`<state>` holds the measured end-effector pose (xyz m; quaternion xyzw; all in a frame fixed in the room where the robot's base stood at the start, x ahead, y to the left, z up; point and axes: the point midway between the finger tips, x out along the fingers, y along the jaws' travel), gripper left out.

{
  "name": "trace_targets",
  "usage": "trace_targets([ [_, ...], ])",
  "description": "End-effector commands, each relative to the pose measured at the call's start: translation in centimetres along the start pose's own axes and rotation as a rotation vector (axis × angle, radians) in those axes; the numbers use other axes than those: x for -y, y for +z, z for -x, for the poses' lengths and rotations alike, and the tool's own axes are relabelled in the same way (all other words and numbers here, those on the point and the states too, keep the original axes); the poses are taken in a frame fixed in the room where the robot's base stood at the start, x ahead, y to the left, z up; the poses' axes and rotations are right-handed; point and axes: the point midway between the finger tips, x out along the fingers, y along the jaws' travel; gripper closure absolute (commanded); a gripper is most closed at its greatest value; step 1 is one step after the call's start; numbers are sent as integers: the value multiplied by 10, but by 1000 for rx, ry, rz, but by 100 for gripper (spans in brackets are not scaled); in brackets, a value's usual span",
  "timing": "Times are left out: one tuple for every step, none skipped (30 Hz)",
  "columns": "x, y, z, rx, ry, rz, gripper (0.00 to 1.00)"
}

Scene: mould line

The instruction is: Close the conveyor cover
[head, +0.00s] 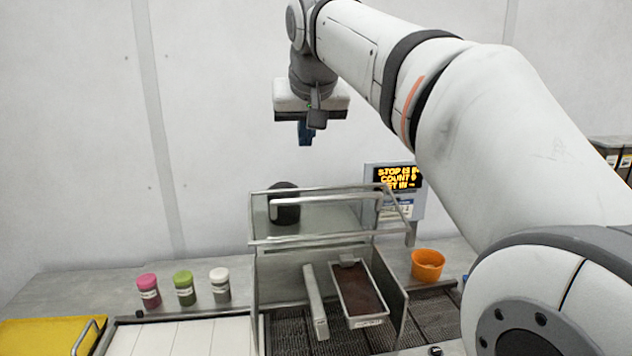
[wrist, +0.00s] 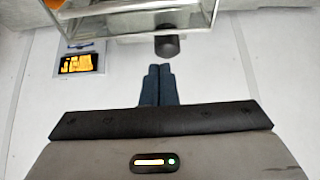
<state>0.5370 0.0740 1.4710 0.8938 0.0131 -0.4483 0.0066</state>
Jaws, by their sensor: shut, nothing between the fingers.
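The conveyor cover (head: 325,222) is a clear panel in a metal frame with a long bar handle (head: 325,199). It stands raised above the conveyor (head: 283,330), with the space below it open at the front. Part of its frame shows at the top of the wrist view (wrist: 130,30). My gripper (head: 305,138) is above the cover, apart from it, with its fingers pointing down. In the wrist view my gripper's fingers (wrist: 158,72) are together with nothing between them.
A mould tray with brown filling (head: 360,290) lies on the conveyor beside a pale bar (head: 315,300). A dark round object (head: 284,203) shows behind the cover. A lit display (head: 398,178), an orange cup (head: 427,264) and several jars (head: 184,287) stand nearby.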

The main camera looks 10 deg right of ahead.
Motion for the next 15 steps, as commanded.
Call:
trace_targets([
  [-2,0,-7,3,3,-3,100],
  [-4,0,-12,4,5,-5,100],
  [-5,0,-19,4,7,-8,100],
  [-7,0,-25,6,8,-10,100],
  [-8,0,-31,6,10,-11,100],
  [-9,0,-40,6,11,-13,100],
  [-10,0,-47,6,12,-14,100],
  [-11,0,-53,6,13,-16,100],
  [-12,0,-62,6,14,-17,100],
  [-13,0,-69,6,15,-18,100],
  [-14,0,-75,6,15,-19,100],
  [-14,0,-84,5,15,-19,100],
  [-14,0,-90,6,16,-20,100],
  [-15,0,-96,5,16,-20,100],
  [-15,7,-95,2,15,-20,100],
])
